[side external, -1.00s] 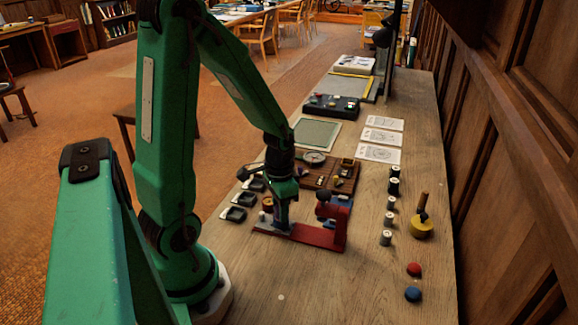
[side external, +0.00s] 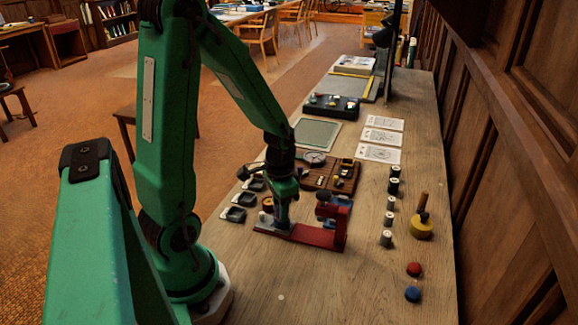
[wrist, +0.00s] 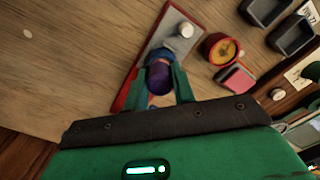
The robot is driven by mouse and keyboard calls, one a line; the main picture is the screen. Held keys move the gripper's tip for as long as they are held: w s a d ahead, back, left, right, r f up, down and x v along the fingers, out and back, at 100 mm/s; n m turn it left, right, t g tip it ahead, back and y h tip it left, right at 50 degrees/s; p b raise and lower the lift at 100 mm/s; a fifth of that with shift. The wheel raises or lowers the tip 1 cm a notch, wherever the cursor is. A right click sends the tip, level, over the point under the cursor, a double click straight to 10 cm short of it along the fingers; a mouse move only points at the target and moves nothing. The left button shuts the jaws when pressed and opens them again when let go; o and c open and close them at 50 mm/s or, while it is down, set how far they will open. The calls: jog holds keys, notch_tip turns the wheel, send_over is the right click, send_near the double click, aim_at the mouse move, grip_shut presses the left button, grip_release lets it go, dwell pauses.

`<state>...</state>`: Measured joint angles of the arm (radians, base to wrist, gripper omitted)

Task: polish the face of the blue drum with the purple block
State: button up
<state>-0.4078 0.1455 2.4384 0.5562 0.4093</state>
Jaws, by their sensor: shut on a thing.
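My gripper (wrist: 164,88) is shut on the purple block (wrist: 158,78), which looks rounded between the two green fingers. In the side view my gripper (side external: 283,218) points down over the base of a red stand (side external: 322,238). The blue drum (side external: 341,205) sits at the stand's upright, right of my gripper. The stand's red base (wrist: 128,97) passes under the fingers in the wrist view. A bluish and reddish patch shows just beyond the block there; I cannot tell whether block and drum touch.
A pale post (wrist: 180,38) stands on the base's far end. A round red and yellow pot (wrist: 220,48) and dark trays (side external: 235,214) lie close by. Several small cylinders (side external: 387,238), a red knob (side external: 414,269) and a blue knob (side external: 412,294) stand at right. The near tabletop is clear.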

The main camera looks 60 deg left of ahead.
jog(key=shift+s+d, duration=0.15)
jog(key=shift+s, duration=0.05)
dwell(0.4)
jog(key=shift+r, duration=0.15)
jog(key=shift+r, duration=3.4)
jog(key=shift+f, duration=0.2)
jog(key=shift+w+a+f, duration=0.1)
jog(key=shift+f, duration=1.25)
jog(key=shift+w+a+f, duration=0.1)
jog(key=shift+f, duration=1.25)
jog(key=shift+f, duration=0.7)
jog(key=shift+s+d, duration=0.1)
jog(key=shift+s, duration=0.05)
